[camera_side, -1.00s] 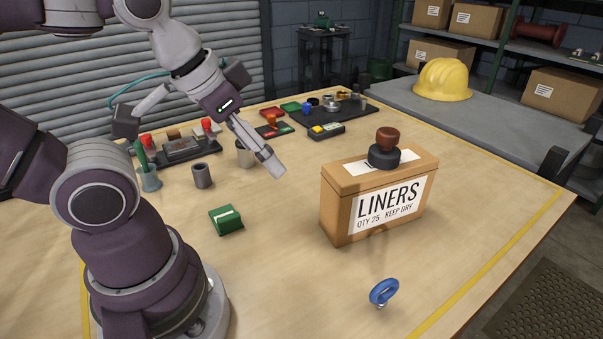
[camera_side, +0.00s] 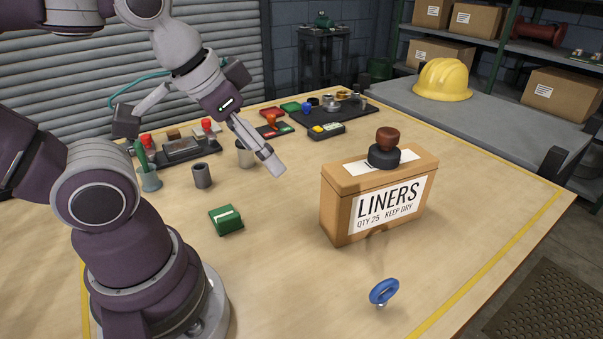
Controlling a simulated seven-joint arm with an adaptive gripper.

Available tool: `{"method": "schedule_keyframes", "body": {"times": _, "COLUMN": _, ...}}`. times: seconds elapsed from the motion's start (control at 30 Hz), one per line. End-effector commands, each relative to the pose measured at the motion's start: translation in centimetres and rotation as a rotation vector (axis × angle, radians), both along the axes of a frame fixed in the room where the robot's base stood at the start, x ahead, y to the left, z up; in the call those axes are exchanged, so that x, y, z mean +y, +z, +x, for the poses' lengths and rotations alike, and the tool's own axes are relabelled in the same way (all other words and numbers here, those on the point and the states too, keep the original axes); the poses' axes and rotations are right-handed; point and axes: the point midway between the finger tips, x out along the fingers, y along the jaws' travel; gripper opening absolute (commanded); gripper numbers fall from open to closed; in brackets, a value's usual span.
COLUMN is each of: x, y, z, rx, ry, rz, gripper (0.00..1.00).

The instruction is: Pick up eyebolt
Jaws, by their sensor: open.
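The eyebolt (camera_side: 383,291) has a blue ring and a short metallic shank. It stands on the wooden table near the front, in front of the cardboard box, with its ring uppermost and slightly tilted. My gripper (camera_side: 277,170) is above the table to the left of the box, well behind and to the left of the eyebolt. It is open and I see nothing between its fingers. The fingers overlap from this angle, so the gap does not show clearly.
The table around the eyebolt is clear.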

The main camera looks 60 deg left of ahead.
Motion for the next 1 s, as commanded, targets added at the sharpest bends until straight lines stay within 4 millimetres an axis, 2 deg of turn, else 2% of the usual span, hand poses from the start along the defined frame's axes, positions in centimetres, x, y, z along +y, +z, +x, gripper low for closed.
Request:
{"method": "schedule_keyframes", "body": {"times": 0.03, "x": 0.0, "y": 0.0, "z": 0.0, "rx": 0.000, "ry": 0.000, "rz": 0.000, "gripper": 0.54}}
{"method": "schedule_keyframes", "body": {"times": 0.1, "x": 0.0, "y": 0.0, "z": 0.0, "rx": 0.000, "ry": 0.000, "rz": 0.000, "gripper": 0.45}}
{"method": "schedule_keyframes", "body": {"times": 0.37, "x": 0.0, "y": 0.0, "z": 0.0, "rx": 0.000, "ry": 0.000, "rz": 0.000, "gripper": 0.44}}
{"method": "schedule_keyframes", "body": {"times": 0.43, "x": -0.5, "y": -0.2, "z": 0.6, "rx": 0.008, "ry": -0.006, "rz": -0.007, "gripper": 0.44}}
{"method": "schedule_keyframes", "body": {"times": 0.53, "x": -2.6, "y": -1.3, "z": 2.6, "rx": 0.033, "ry": -0.029, "rz": -0.038, "gripper": 0.44}}
{"method": "schedule_keyframes", "body": {"times": 0.63, "x": -6.0, "y": -3.3, "z": 4.8, "rx": 0.059, "ry": -0.053, "rz": -0.082, "gripper": 0.44}}
{"method": "schedule_keyframes", "body": {"times": 0.8, "x": -11.0, "y": -6.7, "z": 6.3, "rx": 0.096, "ry": -0.078, "rz": -0.145, "gripper": 0.44}}
{"method": "schedule_keyframes", "body": {"times": 0.9, "x": -12.3, "y": -7.8, "z": 6.5, "rx": 0.105, "ry": -0.080, "rz": -0.164, "gripper": 0.44}}
{"method": "schedule_keyframes", "body": {"times": 1.0, "x": -12.8, "y": -9.2, "z": 6.9, "rx": 0.111, "ry": -0.079, "rz": -0.166, "gripper": 0.44}}
